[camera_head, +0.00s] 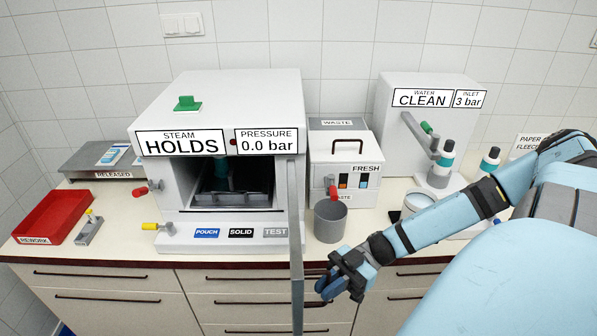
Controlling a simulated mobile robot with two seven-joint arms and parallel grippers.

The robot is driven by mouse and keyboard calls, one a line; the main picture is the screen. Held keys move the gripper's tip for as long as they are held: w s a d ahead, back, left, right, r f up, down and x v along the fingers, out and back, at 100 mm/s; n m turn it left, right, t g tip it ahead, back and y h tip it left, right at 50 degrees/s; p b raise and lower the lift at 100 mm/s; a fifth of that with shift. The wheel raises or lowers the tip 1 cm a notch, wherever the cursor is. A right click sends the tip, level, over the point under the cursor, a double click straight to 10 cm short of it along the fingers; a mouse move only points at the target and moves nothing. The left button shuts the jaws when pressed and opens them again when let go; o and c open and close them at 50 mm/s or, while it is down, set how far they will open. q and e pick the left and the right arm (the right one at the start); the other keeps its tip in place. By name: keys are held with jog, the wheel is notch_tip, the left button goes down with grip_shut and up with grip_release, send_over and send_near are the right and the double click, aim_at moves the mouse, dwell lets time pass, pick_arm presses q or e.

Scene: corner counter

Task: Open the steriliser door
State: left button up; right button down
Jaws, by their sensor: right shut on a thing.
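The white steriliser (165,100) stands on the counter at the left of the middle, with signs reading "HOLDS" and "0.0 bar". Its door (297,235) is swung out towards me, hinged at the right of the opening, and shows nearly edge-on. The chamber (232,185) is open to view, with a dark tray inside. My right gripper (331,286) is at the right, outer side of the door, low near its front part. It is shut on the door's handle, which the fingers mostly hide. My left gripper is not in view.
A grey cup (330,219) and a white "FRESH" box (345,165) stand right of the door. A water unit (425,125) and bottles stand further right, partly behind my right arm. A red "REWORK" tray (52,217) lies at the left. Drawers (100,285) run below the counter.

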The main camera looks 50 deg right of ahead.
jog(key=shift+s+d+n+g, duration=0.25)
jog(key=shift+s+d+g, duration=0.2)
jog(key=shift+d, duration=0.15)
jog(key=shift+s+d+n+g, duration=0.3)
jog(key=shift+d+g, duration=0.1)
jog(key=shift+d, duration=0.25)
jog(key=shift+s+d+n+g, duration=0.25)
jog(key=shift+s+d+g, duration=0.2)
jog(key=shift+d, duration=0.15)
jog(key=c, duration=1.3)
grip_release()
jog(key=shift+o, duration=0.2)
jog(key=shift+d, duration=0.1)
jog(key=d+b, duration=0.2)
jog(key=d, duration=1.1)
jog(key=shift+s+d, duration=0.2)
jog(key=shift+d, duration=0.15)
